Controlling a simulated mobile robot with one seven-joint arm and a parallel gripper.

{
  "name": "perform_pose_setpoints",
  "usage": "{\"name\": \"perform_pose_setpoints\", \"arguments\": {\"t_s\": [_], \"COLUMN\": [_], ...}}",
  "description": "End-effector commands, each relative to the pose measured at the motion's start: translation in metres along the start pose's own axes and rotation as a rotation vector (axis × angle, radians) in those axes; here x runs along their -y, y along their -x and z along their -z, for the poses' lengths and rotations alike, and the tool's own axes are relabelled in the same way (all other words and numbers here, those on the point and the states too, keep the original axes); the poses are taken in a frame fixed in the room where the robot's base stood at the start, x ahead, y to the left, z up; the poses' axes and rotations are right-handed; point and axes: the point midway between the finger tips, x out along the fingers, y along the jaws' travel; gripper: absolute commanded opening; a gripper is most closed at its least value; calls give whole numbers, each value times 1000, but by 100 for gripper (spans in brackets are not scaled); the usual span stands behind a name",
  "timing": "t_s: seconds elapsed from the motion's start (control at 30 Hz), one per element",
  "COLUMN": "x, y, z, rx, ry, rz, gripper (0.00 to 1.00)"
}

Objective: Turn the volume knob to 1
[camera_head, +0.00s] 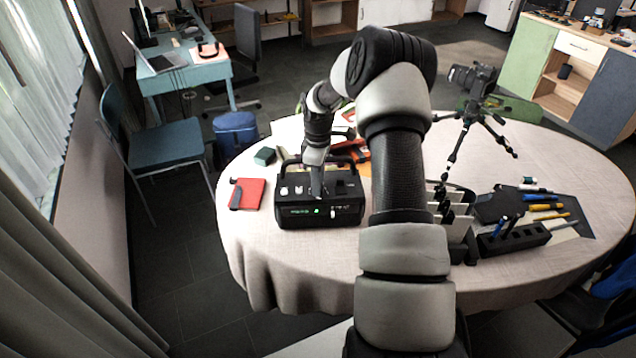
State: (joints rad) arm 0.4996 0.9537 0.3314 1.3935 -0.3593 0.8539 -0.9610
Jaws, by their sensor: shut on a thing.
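A black radio-like box (291,214) with a carry handle stands on the round table (262,268). Its front has a small green lit display and a light-coloured control. Small white controls show on its top left. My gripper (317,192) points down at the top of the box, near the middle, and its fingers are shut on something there. The volume knob is not clearly seen; the gripper hides that spot, and I cannot read any setting.
A red book (248,193) lies left of the box. A camera on a small tripod (467,118) stands at the back right. A black card or file holder (457,215), a pen block (514,240) and several tools lie on the right. Orange items sit behind the box.

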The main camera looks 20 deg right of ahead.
Motion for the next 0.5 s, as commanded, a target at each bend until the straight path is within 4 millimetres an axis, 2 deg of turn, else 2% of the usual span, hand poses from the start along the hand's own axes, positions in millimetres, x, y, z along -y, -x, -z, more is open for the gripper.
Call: {"name": "perform_pose_setpoints", "arguments": {"t_s": [0.4, 0.43, 0.5], "x": [0, 0, 0], "y": [0, 0, 0], "z": [-1, -1, -1], "rx": [2, 2, 1], "ry": [5, 5, 5], "rz": [0, 0, 0], "gripper": [2, 29, 41]}}
